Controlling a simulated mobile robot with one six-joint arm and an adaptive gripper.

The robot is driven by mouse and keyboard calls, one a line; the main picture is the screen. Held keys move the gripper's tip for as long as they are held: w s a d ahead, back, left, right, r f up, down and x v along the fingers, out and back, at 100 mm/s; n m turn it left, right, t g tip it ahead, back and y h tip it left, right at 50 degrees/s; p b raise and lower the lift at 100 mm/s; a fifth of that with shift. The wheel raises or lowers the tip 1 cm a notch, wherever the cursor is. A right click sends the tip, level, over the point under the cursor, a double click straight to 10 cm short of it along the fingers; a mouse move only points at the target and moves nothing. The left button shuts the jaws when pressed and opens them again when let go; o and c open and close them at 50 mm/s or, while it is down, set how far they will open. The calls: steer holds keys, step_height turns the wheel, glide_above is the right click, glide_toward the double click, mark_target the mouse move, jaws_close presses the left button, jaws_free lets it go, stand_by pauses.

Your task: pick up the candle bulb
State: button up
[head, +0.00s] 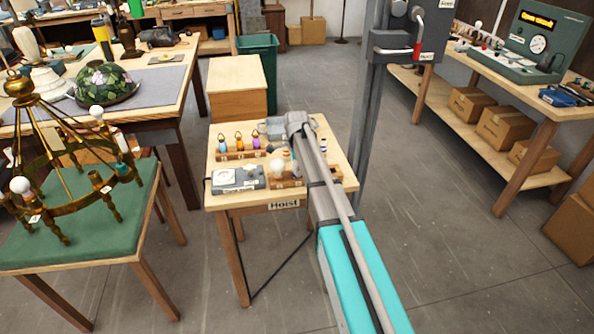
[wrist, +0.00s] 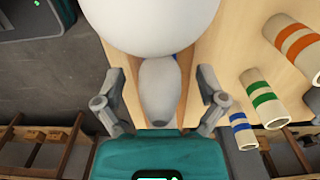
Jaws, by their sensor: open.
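A pale grey, elongated bulb, which looks like the candle bulb (wrist: 160,92), lies between the fingers of my gripper (wrist: 160,98) in the wrist view. Its upper end is hidden behind a large white globe (wrist: 150,25). My gripper is open, with one finger on each side of the bulb and a gap on both sides. In the head view my arm reaches over the small table marked Hoist (head: 240,201). There my gripper (head: 292,126) is seen from behind and the candle bulb cannot be made out.
Cream cylinders with orange (wrist: 298,43), green (wrist: 264,98) and blue (wrist: 241,128) bands stand right of my gripper. In the head view a round white bulb (head: 249,166) and a grey box (head: 236,182) are left of my arm. A brass chandelier (head: 75,165) stands further left.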

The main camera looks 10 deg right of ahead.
steer(key=c, duration=1.1)
steer(key=shift+c, duration=0.2)
steer(key=shift+r, duration=0.2)
steer(key=shift+r+p, duration=0.75)
steer(key=shift+p, duration=0.2)
steer(key=s+a+r+p, duration=0.2)
steer(key=s+r+p, duration=0.9)
steer(key=s, duration=0.2)
steer(key=shift+s+a, duration=0.35)
steer(key=shift+s, duration=0.05)
